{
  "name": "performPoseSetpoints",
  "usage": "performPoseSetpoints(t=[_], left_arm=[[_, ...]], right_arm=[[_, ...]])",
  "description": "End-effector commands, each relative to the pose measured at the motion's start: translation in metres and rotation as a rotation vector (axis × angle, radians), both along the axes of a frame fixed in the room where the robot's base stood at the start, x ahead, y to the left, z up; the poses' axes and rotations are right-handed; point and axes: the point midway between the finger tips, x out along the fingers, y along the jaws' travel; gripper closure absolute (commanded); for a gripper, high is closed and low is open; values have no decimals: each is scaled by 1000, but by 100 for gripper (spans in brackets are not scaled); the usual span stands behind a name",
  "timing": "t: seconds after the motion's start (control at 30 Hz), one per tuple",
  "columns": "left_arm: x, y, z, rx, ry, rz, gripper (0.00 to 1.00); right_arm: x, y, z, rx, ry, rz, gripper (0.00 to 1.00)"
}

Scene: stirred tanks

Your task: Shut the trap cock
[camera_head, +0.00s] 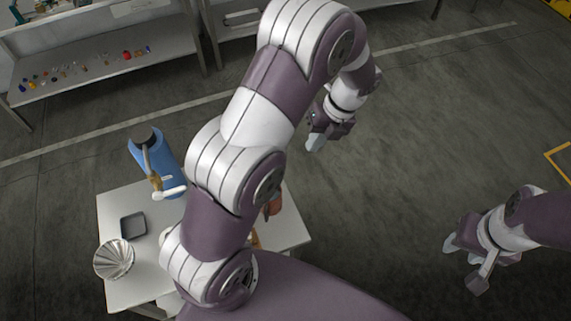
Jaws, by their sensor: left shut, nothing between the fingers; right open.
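A blue tank (150,152) with a dark top stands at the left table's back edge. A brass-coloured fitting (156,181) runs down its front, with a white bar-like piece (172,191) at its lower end. This may be the trap cock; its lever position is too small to tell. My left arm crosses the middle of the view and hides part of the table. My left gripper (316,141) is shut and empty, over the floor to the right of the tank and well apart from it. My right gripper (465,265) is open and empty at the lower right, far from the table.
The white table (123,207) also bears a dark square tray (133,225) and a ribbed metallic bowl (114,259). A reddish-brown object (273,207) shows partly behind my arm. A metal shelf bench (100,72) with several small items stands at the back left.

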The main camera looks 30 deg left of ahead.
Motion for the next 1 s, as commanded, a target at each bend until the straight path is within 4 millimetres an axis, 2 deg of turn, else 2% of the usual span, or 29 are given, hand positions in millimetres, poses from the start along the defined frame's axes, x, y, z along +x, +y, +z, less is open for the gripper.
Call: performPoseSetpoints(t=[0.17, 0.4, 0.6, 0.63, 0.7, 1.0], left_arm=[[-3, 4, -19, 0, -1, 2, 100], [-13, 17, -69, 0, -1, 3, 100], [-22, 29, -106, 0, -2, 4, 100], [-26, 34, -93, 0, -2, 5, 100], [-34, 43, -90, 0, 1, 4, 100], [-47, 60, -94, 0, -1, 2, 100]], right_arm=[[0, 0, -22, 0, 0, 0, 57], [0, 0, -78, 0, 0, 0, 57], [0, 0, -114, 0, 0, 0, 57], [0, 0, -99, 0, 2, 0, 57], [0, 0, -89, 0, -1, 0, 57], [0, 0, -82, 0, 0, 0, 57]])
